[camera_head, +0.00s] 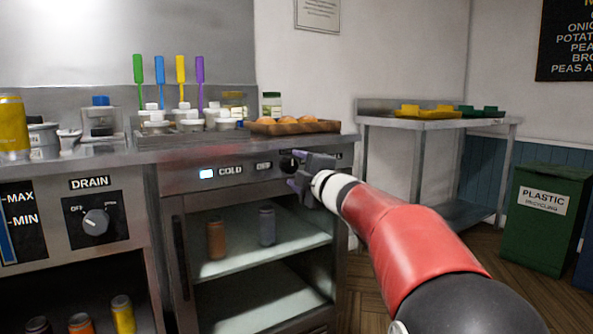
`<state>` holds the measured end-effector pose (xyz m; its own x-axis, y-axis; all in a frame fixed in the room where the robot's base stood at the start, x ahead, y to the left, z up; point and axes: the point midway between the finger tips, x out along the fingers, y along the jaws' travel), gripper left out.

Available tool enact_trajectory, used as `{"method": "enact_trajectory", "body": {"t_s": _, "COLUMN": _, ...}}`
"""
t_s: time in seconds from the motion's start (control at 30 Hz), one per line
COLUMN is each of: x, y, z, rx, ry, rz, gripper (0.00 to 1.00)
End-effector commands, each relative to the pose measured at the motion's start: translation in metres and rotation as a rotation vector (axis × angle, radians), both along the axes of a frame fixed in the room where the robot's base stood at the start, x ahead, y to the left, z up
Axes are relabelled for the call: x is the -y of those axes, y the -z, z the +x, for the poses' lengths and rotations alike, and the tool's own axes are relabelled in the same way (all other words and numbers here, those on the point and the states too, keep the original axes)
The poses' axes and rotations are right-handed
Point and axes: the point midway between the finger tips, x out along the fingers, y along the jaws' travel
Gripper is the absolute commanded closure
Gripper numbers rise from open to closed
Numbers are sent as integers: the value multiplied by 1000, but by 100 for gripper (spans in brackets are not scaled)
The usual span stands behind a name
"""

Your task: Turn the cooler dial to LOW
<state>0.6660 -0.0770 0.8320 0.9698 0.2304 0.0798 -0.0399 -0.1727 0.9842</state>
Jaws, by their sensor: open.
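The cooler (170,215) stands under the counter, with its lit panel along the top. The panel carries a small lit display (207,174) and the labels "COLD" (231,170) and "OFF" (264,166). The dark cooler dial (289,161) is at the panel's right, partly hidden by my gripper, so I cannot read its pointer. My gripper (294,173) is open and empty in front of the dial. I cannot tell whether its fingers touch the dial. Any label right of the dial is mostly hidden.
A drain dial (96,221) is on the unit at left. Cans (267,226) stand on the cooler shelf. Above are tubs, coloured-handled utensils and a food tray (293,127). A steel table (437,123) and green plastic bin (545,213) stand at right, with open floor between.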

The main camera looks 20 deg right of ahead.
Motion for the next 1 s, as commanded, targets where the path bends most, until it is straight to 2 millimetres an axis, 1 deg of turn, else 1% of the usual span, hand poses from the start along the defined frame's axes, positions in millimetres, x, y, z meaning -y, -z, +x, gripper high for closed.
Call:
{"method": "enact_trajectory", "body": {"t_s": 0.2, "x": 9, "y": 2, "z": -37, "rx": 1, "ry": 2, "rz": -1, "gripper": 43}}
{"method": "enact_trajectory", "body": {"t_s": 0.3, "x": 13, "y": 4, "z": -52, "rx": 0, "ry": 3, "rz": -1, "gripper": 43}}
{"method": "enact_trajectory", "body": {"t_s": 0.4, "x": 15, "y": 5, "z": -62, "rx": 0, "ry": 2, "rz": -1, "gripper": 43}}
{"method": "enact_trajectory", "body": {"t_s": 0.53, "x": 16, "y": 5, "z": -67, "rx": 1, "ry": 2, "rz": 0, "gripper": 43}}
{"method": "enact_trajectory", "body": {"t_s": 0.9, "x": 16, "y": 6, "z": -67, "rx": 0, "ry": 1, "rz": 0, "gripper": 43}}
{"method": "enact_trajectory", "body": {"t_s": 1.0, "x": 16, "y": 2, "z": -69, "rx": -3, "ry": 15, "rz": 15, "gripper": 43}}
